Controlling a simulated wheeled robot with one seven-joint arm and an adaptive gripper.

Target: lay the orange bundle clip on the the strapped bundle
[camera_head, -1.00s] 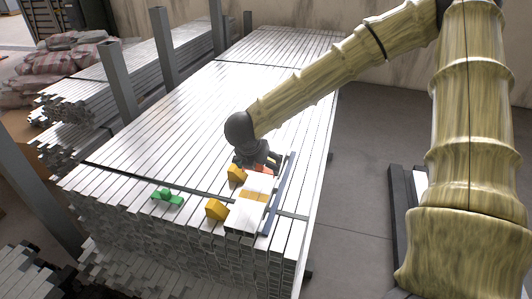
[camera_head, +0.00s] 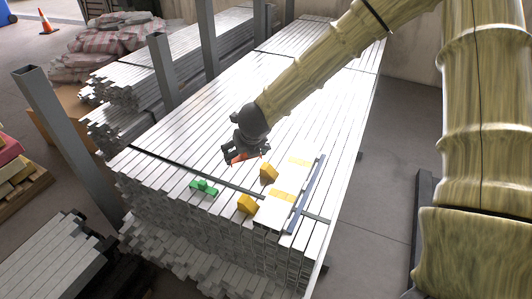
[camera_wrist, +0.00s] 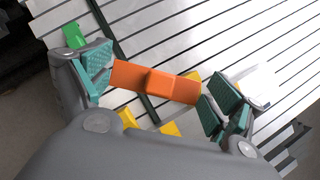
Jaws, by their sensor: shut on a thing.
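The strapped bundle (camera_head: 215,120) is a wide stack of long silvery metal profiles with a dark strap (camera_head: 165,162) across its top. My gripper (camera_head: 243,153) is above the bundle, beyond the strap and left of a white plate. It is shut on the orange bundle clip (camera_head: 240,158), a flat bar with a raised middle. In the wrist view the orange clip (camera_wrist: 155,82) spans the space between the teal finger pads, tilted in the picture, with the bundle's slats and strap below it. The clip appears raised off the bundle.
A green piece (camera_head: 204,188) lies near the strap. Two yellow blocks (camera_head: 268,173) (camera_head: 247,204) stand beside the white plate (camera_head: 284,197) with yellow patches. A dark blue bar (camera_head: 306,195) lies along its right side. Grey posts (camera_head: 163,75) stand left. The bundle's far top is clear.

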